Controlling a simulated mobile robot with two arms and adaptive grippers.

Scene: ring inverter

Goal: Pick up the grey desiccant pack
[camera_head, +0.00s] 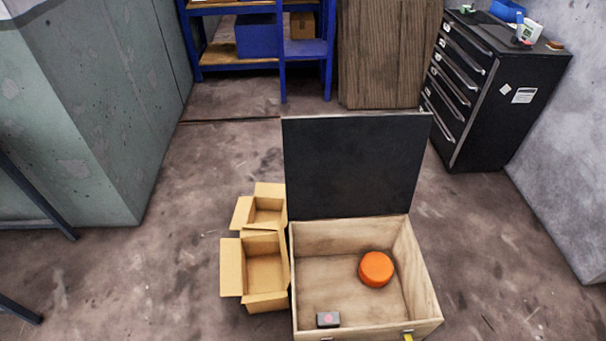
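A small dark grey block with a pinkish mark on top (328,319), which looks like the grey desiccant pack, lies inside an open wooden crate (426,285), near its front left corner. An orange round object (376,269) sits in the same crate, farther back and to the right, apart from the pack. The crate's dark lid (355,165) stands raised at the back. Neither of my grippers shows in the head view.
Two open, empty-looking cardboard boxes (231,266) stand on the floor against the crate's left side. A black drawer cabinet (500,100) is at the back right, a blue shelf (283,60) at the back. The floor right of the crate is clear.

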